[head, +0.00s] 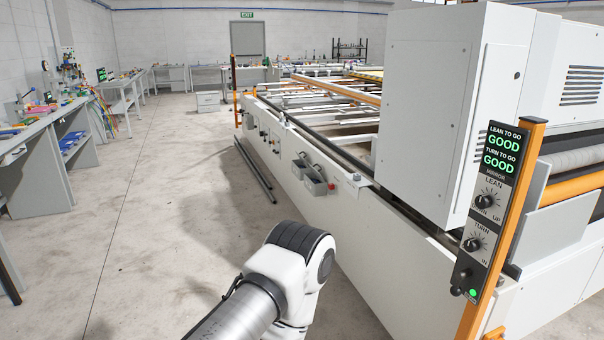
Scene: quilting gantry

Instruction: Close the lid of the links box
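I cannot pick out the links box for sure. Small grey boxes (314,184) hang on the white side wall of the long machine, near the middle of the head view. They are too small to tell whether one is the links box or how its lid stands. Neither gripper shows. Only a white and silver link of one of my arms comes up from the bottom edge, well short of the boxes.
The long white machine (385,235) fills the right side. An orange post (510,220) carries a control panel (488,205) reading GOOD twice. Workbenches (40,150) line the left wall. Grey rails (254,170) lie along the machine's foot. The floor (130,220) between is clear.

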